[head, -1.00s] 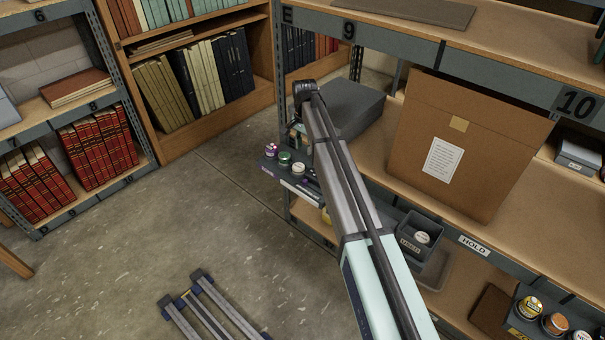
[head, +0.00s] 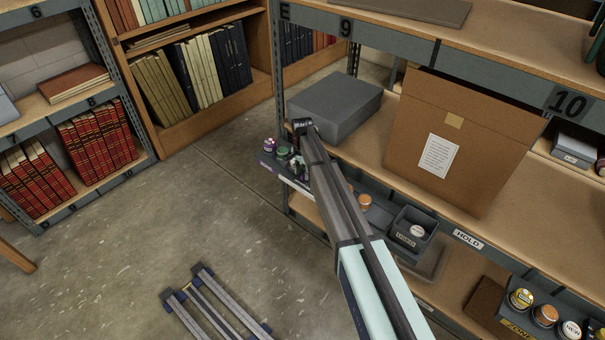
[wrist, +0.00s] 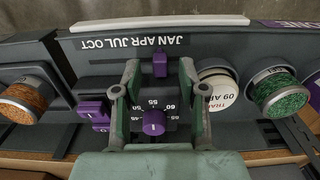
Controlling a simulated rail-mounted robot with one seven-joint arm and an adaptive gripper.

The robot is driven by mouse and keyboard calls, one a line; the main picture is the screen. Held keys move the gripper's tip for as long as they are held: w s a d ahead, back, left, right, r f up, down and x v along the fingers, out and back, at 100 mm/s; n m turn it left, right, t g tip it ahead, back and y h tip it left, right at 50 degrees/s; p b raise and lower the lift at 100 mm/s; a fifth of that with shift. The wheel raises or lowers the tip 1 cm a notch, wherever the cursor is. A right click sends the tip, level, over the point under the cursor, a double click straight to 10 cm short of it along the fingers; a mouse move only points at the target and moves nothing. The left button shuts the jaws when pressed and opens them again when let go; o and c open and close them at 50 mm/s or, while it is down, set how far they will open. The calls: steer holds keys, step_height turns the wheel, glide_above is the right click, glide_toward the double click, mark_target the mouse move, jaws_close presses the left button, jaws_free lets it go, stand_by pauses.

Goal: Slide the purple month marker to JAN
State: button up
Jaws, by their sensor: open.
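The purple month marker (wrist: 160,64) is a small block on a dark panel in the wrist view. It sits beside a month strip (wrist: 128,42) whose white lettering, JAN APR JUL OCT, appears upside down. The marker is near the strip's right end in the picture. My gripper (wrist: 160,76) is open, with one green-grey finger left of the marker and one right of it. A gap shows on both sides, so I see no clear contact. In the head view, the end of my arm hides much of the panel.
A purple dial knob (wrist: 153,122) lies between the fingers, nearer the palm. Purple switches (wrist: 92,113) are close outside the left finger. A white-lidded jar (wrist: 217,88) and green jar (wrist: 280,93) stand right. A grey box (head: 336,105) is on the shelf beyond my arm.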

steer(key=shift+f, duration=0.85)
jaws_close()
steer(key=shift+w+a, duration=0.5)
steer(key=shift+a, duration=0.1)
jaws_free()
steer(key=shift+a, duration=0.1)
